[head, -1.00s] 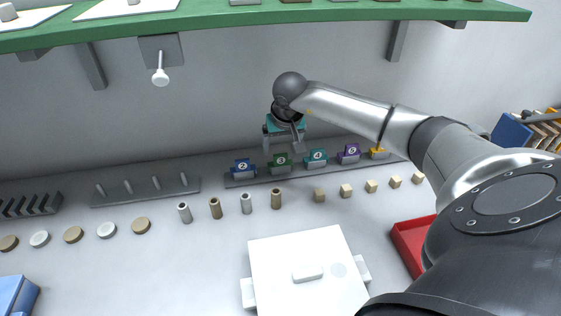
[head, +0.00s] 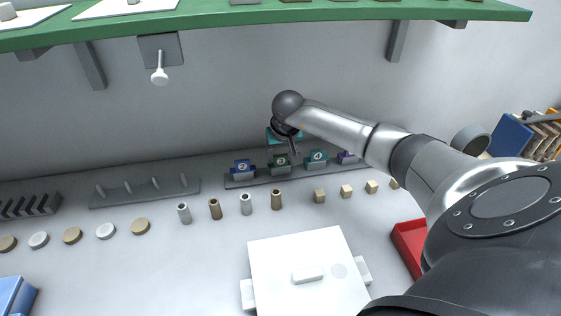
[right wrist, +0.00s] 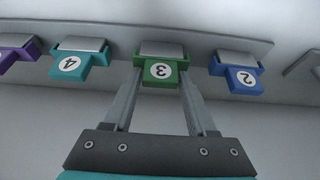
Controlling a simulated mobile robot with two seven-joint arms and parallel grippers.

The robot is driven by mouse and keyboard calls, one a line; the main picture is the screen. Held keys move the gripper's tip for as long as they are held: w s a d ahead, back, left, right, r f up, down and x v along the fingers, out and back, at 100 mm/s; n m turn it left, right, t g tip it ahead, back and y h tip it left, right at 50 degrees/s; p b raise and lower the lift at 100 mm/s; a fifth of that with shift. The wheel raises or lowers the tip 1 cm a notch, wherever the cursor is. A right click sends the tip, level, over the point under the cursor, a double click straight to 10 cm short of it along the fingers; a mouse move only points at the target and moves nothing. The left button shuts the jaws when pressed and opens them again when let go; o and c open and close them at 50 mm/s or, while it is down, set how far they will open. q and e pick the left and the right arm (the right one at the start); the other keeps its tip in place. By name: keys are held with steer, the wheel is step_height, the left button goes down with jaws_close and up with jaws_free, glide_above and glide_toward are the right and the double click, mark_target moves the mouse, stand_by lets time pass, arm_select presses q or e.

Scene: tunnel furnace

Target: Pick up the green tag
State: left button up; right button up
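The green tag numbered 3 (head: 280,163) sits in the grey rack (head: 300,173) at the back of the table, against the wall. In the right wrist view the green tag (right wrist: 161,70) is between the tips of my right gripper (right wrist: 160,80), with one finger on each side. The fingers look open, and I cannot tell whether they touch the tag. In the head view my right gripper (head: 282,150) is right over the tag and partly hides it. My left gripper is not in view.
A blue tag 2 (head: 242,166) and a teal tag 4 (head: 316,157) flank it closely, with a purple tag (head: 347,157) beyond. Small cylinders and cubes stand in front. A white lidded box (head: 300,255) and red tray (head: 410,245) are nearer. A green shelf (head: 220,20) hangs above.

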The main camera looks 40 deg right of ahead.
jaws_close()
steer(key=shift+r, duration=0.15)
